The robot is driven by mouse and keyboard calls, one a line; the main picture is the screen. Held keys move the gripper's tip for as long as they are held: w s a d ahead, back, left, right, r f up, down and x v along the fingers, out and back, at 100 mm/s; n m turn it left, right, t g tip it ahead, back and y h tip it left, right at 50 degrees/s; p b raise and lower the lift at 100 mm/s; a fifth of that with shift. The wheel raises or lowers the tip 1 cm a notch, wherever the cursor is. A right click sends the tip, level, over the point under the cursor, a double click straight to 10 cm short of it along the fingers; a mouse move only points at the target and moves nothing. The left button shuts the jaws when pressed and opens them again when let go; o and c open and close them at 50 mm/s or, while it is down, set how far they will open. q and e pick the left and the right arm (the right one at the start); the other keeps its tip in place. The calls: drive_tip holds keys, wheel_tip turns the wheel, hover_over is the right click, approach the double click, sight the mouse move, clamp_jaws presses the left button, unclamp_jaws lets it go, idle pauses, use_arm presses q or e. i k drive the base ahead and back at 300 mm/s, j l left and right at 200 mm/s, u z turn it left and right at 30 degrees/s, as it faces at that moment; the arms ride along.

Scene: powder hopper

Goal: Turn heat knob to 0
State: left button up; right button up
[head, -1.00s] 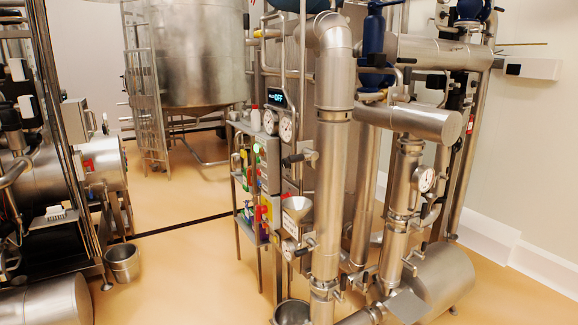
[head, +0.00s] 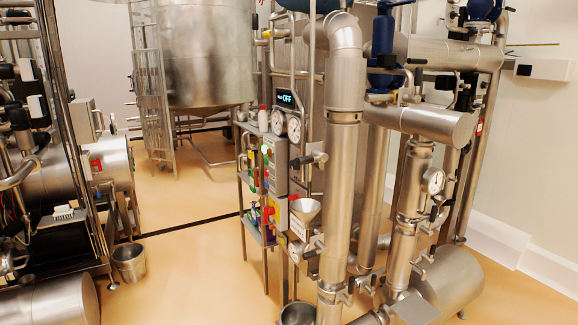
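I cannot make out a heat knob for certain. A grey control panel (head: 275,165) stands near the middle of the view, with small coloured controls on it, and is seen at a slant. A small dark display (head: 286,100) above it shows OFF. Two round gauges (head: 286,125) sit just below the display. A black-handled lever (head: 309,160) sticks out to the right of the panel. The knob markings are too small to read. Neither of my grippers is in view.
A steel bucket (head: 129,262) stands on the floor at left. A large tank (head: 210,60) is behind. The tan floor (head: 185,275) is open left of the panel.

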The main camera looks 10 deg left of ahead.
sight(294, 165)
drive_tip(key=i+j+z, duration=0.1)
drive_tip(key=i+j, duration=0.4)
drive_tip(key=j, duration=0.25)
drive_tip(key=i+j+z, duration=0.15)
drive_tip(key=j, duration=0.25)
drive_tip(key=i+j+z, duration=0.1)
drive_tip(key=i+j, duration=0.45)
drive_tip(key=j, duration=0.3)
drive_tip(key=i+j+z, duration=0.15)
drive_tip(key=j, duration=0.25)
drive_tip(key=i+j, duration=0.25)
drive_tip(key=j, duration=0.2)
drive_tip(key=i+j+z, duration=0.15)
drive_tip(key=j, duration=0.3)
